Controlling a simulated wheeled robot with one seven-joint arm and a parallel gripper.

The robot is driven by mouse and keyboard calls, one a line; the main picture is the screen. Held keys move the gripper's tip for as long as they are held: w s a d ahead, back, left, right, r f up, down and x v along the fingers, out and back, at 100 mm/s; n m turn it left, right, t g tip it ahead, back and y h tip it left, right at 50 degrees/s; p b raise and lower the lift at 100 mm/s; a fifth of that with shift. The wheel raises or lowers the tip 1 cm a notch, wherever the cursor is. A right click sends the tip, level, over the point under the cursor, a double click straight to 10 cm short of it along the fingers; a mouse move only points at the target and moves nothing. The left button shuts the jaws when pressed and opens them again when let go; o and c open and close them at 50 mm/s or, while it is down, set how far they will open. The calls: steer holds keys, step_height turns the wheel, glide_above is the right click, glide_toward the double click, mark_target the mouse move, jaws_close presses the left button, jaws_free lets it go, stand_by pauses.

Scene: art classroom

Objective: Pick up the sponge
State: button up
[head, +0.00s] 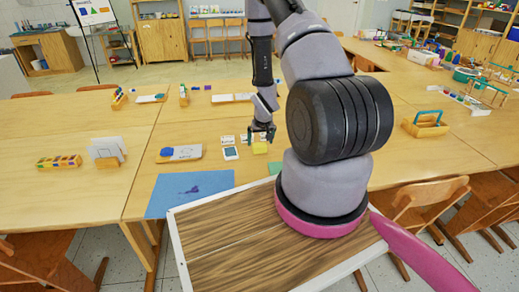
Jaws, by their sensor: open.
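A small yellow block that looks like the sponge (260,148) lies on the wooden table (215,130) in the middle of the head view. My gripper (262,131) points down just above it, slightly towards the far side. The jaws are open and small in the picture. I cannot tell how wide the gap is between the fingertips and the sponge. The right side of the sponge lies close to my arm in the picture.
Cards and a small framed pad (230,153) lie just left of the sponge. A blue sheet (189,193) covers the near table edge. A green piece (275,168) is partly hidden by my arm. A wooden caddy (426,124) stands right.

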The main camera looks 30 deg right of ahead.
mark_target(259, 144)
steer(key=x, duration=0.5)
steer(key=shift+w+r, duration=0.15)
steer(key=shift+w, duration=0.1)
steer(key=c, duration=1.2)
steer(key=shift+r, duration=0.1)
step_height(259, 144, up, 10)
steer(key=shift+f, duration=0.1)
